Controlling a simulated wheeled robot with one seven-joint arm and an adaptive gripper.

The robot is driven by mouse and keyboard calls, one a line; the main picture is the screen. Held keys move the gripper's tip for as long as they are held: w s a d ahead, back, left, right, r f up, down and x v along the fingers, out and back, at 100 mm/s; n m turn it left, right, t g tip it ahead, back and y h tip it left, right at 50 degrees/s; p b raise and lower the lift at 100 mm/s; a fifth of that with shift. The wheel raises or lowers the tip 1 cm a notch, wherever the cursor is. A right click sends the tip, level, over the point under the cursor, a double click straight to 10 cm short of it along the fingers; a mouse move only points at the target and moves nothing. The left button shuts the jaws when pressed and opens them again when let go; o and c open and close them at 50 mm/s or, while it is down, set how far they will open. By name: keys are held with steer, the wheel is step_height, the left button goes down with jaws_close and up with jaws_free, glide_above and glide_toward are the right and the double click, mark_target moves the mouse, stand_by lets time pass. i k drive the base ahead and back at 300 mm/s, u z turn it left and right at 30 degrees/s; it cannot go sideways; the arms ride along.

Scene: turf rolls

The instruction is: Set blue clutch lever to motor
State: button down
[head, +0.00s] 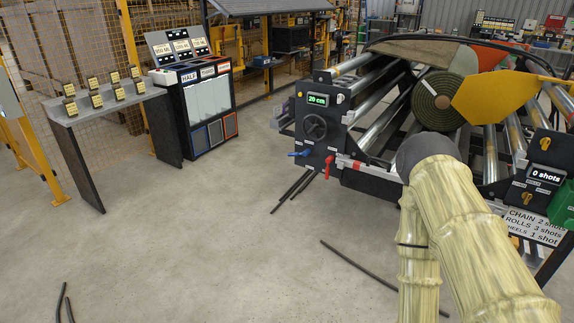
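The blue clutch lever (299,154) sticks out at the lower left of the dark end panel (330,145) on the turf-rolling machine. Its handle points left and lies about level. Small markings near it are too small to read, so I cannot tell which setting it is at. My arm covers the lower right of the view, to the right of the panel and apart from the lever. My gripper does not show.
A turf roll (437,100) lies on the machine's rollers. Dark rods (360,265) lie on the floor. The floor left of the machine is mostly clear.

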mark_target(307, 152)
steer(key=u, duration=1.1)
steer(key=i, duration=1.55)
steer(key=z, duration=0.65)
steer(key=i, duration=0.45)
steer(key=z, duration=0.35)
